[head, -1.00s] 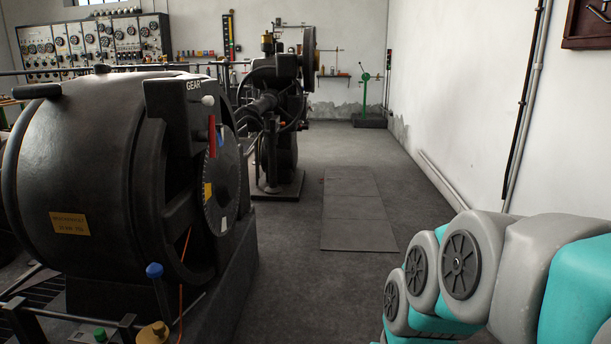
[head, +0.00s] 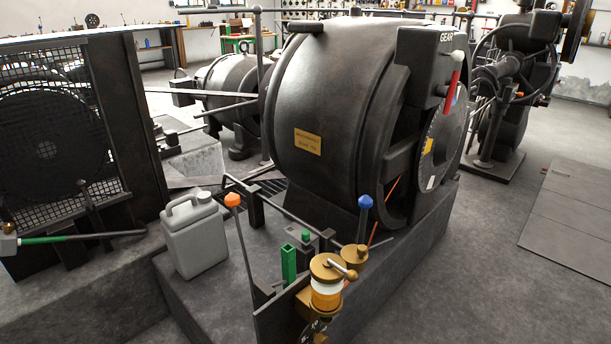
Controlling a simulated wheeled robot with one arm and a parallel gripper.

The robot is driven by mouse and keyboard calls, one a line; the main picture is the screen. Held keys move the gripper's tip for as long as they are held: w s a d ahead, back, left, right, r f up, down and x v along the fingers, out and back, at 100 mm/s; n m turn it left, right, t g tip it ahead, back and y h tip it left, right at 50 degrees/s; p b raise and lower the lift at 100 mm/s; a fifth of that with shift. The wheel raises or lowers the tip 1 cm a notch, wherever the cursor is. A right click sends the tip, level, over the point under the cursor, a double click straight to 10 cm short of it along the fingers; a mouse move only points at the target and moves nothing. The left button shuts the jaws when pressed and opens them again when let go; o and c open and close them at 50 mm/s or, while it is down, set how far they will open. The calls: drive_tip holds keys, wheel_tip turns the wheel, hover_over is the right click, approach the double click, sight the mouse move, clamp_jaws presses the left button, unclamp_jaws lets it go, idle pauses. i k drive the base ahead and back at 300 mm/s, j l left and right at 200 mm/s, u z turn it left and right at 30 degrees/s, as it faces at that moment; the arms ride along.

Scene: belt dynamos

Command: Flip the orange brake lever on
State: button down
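The orange brake lever shows in the head view as a dark upright rod with an orange knob (head: 233,200). It stands at the front left of the large black dynamo drum (head: 325,100), just right of a grey jerrycan. It leans a little to the left at the top. A second lever with a blue knob (head: 365,202) stands to its right. My gripper is not in view.
The grey jerrycan (head: 193,238) stands on the plinth close to the orange lever. A brass and amber oiler (head: 327,283) and a green post (head: 289,264) stand in front. A green-handled rod (head: 45,239) juts in at left. Open floor lies at right.

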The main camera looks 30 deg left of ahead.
sight(232, 200)
drive_tip(key=u, duration=1.85)
